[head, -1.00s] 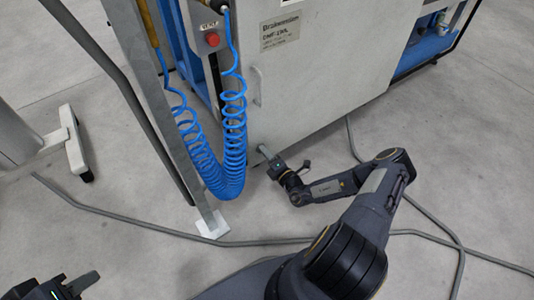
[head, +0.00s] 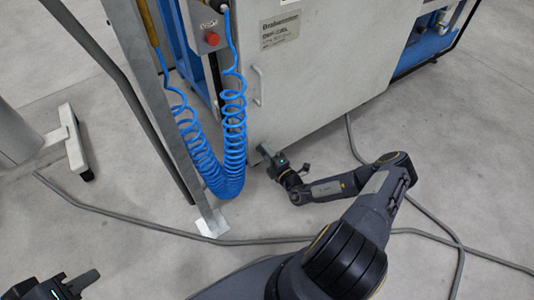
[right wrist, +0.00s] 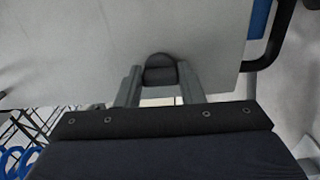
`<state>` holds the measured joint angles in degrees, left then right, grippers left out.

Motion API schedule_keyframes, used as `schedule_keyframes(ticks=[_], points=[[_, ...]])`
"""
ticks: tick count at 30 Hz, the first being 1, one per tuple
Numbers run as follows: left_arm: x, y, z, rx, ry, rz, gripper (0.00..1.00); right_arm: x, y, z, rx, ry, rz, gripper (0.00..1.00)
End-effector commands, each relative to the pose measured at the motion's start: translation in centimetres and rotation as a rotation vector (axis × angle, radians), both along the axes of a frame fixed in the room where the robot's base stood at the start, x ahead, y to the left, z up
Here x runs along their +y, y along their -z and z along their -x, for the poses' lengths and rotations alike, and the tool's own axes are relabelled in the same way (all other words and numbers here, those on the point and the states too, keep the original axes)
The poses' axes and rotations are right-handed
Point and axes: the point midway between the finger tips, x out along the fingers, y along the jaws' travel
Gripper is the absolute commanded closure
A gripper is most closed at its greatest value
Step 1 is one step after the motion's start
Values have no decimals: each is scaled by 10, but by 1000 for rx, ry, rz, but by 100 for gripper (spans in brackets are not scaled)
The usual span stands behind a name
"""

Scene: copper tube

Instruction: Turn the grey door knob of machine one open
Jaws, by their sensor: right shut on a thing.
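Machine one's pale grey door panel (head: 320,90) stands in the upper middle of the head view. My right gripper (head: 265,152) is at the lower left corner of the panel. In the right wrist view, a rounded dark grey knob (right wrist: 160,74) sits on the panel between the two fingers. The gripper is shut on this knob. In the head view the knob is hidden by the gripper. My left gripper (head: 75,284) is at the bottom left edge, partly cut off and away from the machine; its opening is unclear.
Blue coiled hoses (head: 232,130) hang just left of my right gripper, beside a grey metal post (head: 165,120). A red button (head: 212,38) is above them. A fixed handle (head: 257,85) is on the panel.

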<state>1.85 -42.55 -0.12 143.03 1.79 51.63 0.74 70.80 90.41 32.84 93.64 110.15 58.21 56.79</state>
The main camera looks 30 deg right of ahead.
Motion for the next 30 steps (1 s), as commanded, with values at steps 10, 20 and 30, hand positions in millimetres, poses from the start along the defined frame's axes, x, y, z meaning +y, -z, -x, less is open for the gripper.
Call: schedule_keyframes(ticks=[10, 20, 30], points=[[0, 0, 0, 0, 0, 0, 68, 1, 0, 0, 2, -2, 0, 44], [0, -5, 0, 0, 0, 0, 68, -1, -1, 11, 3, 0, 0, 44], [0, -19, 0, 0, 0, 0, 68, -5, -1, 66, 4, 0, -1, 44]])
